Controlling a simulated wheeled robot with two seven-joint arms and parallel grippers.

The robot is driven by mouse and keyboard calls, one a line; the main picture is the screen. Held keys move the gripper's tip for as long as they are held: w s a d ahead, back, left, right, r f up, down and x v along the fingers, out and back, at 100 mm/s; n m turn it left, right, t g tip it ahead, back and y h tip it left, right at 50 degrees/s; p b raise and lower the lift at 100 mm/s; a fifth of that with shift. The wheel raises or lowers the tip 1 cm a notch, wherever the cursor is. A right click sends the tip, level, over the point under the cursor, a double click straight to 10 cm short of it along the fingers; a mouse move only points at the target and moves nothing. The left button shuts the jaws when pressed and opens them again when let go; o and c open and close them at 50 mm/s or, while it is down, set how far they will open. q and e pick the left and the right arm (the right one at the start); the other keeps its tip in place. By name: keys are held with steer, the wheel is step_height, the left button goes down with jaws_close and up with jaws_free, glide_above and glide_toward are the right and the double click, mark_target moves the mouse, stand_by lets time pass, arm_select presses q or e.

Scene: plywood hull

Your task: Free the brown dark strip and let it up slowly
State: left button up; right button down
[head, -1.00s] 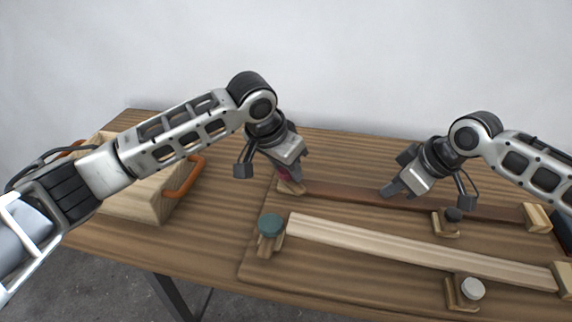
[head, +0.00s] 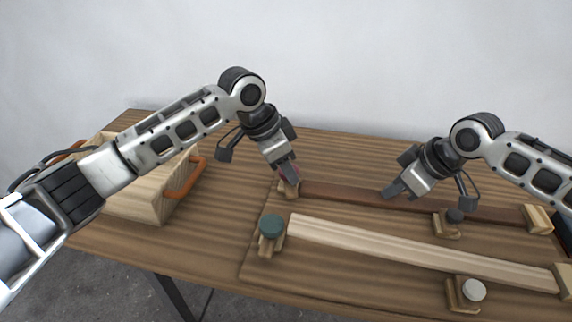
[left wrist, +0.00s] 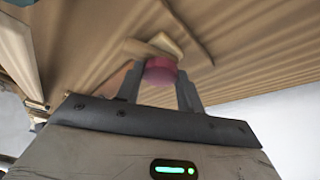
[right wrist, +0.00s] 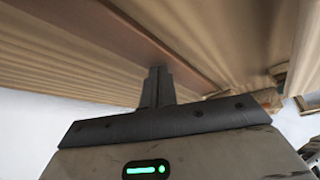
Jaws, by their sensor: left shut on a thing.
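The brown dark strip (head: 340,193) lies along the back of the board, running from a wooden clamp at its left end to a block at its right. My left gripper (head: 287,175) is shut on the pink knob (left wrist: 160,72) of that left clamp, one finger on each side. The fingers partly hide the knob in the head view. My right gripper (head: 391,190) points down at the strip's middle with its fingers together; they also meet at the strip in the right wrist view (right wrist: 157,82). Exact contact is unclear.
A pale strip (head: 400,249) lies in front, with a teal-knobbed clamp (head: 271,226) at its left end. Clamps with a dark knob (head: 454,216) and a white knob (head: 473,290) stand at right. A wooden box (head: 135,205) with orange handles is at left.

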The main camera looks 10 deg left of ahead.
arm_select(q)
steer(key=shift+a+m, duration=0.1)
steer(key=shift+m, duration=0.2)
arm_select(e)
steer(key=shift+s+d+f, duration=0.1)
steer(key=shift+s+f, duration=0.05)
steer(key=shift+f, duration=0.2)
arm_select(q)
steer(key=shift+w+m+g+h, duration=0.1)
steer(key=shift+m+g+h, duration=0.3)
steer(key=shift+m, duration=0.8)
steer(key=o, duration=1.1)
steer(key=shift+c, duration=0.2)
steer(key=shift+r, duration=3.55)
steer(key=shift+r, duration=0.15)
arm_select(e)
steer(key=shift+r, duration=0.2)
arm_select(q)
steer(key=shift+r+p, duration=0.65)
steer(key=shift+p, duration=0.15)
arm_select(e)
steer(key=shift+r, duration=0.75)
arm_select(q)
steer(key=shift+r+p, duration=0.75)
arm_select(e)
steer(key=shift+r, duration=0.8)
arm_select(q)
steer(key=shift+r+p, duration=1.75)
arm_select(e)
steer(key=shift+r, duration=1.65)
